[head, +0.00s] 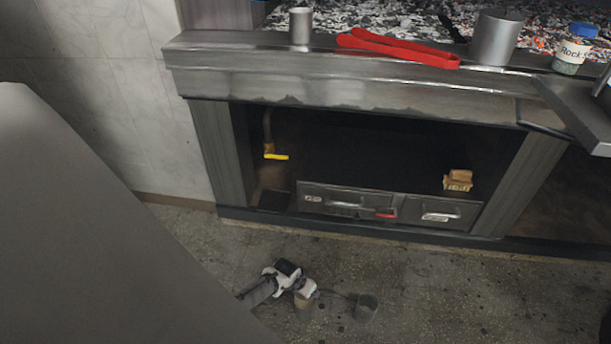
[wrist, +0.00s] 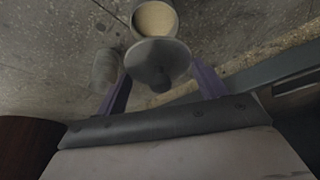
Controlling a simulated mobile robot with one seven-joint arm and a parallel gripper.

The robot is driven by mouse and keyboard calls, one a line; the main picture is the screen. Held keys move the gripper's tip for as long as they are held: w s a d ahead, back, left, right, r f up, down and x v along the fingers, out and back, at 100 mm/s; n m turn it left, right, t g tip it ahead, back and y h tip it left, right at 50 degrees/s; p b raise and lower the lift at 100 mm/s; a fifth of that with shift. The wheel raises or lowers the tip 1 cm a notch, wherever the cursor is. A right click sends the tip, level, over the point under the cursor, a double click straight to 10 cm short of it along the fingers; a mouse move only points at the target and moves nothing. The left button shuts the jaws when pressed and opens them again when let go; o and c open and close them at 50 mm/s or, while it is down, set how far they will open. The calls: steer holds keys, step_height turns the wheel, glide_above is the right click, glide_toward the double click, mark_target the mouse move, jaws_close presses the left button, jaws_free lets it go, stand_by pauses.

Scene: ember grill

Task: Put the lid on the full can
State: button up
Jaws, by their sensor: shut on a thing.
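A grey round lid with a knob (wrist: 157,58) shows in the wrist view between my two purple fingers. My gripper (wrist: 160,82) is shut on the lid's knob; it also shows low in the head view (head: 297,284). The full can, with tan contents (wrist: 154,18), stands just beyond the lid, which covers part of its near rim in the wrist view. In the head view the full can (head: 304,306) stands on the floor under my gripper. I cannot tell whether the lid touches it. A second can (wrist: 104,70) stands to the left; in the head view (head: 367,308) it is to the right.
The grill's ledge (head: 340,92) holds a metal cup (head: 300,25), red tongs (head: 398,47), a larger metal cup (head: 496,38) and a blue-capped jar (head: 573,50). Speckled floor is free to the right.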

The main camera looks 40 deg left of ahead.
step_height(320, 180, down, 6)
steer(key=b, duration=0.5)
steer(key=shift+f+b, duration=0.15)
steer(key=shift+b, duration=0.15)
steer(key=shift+p, duration=0.45)
stand_by(1.0)
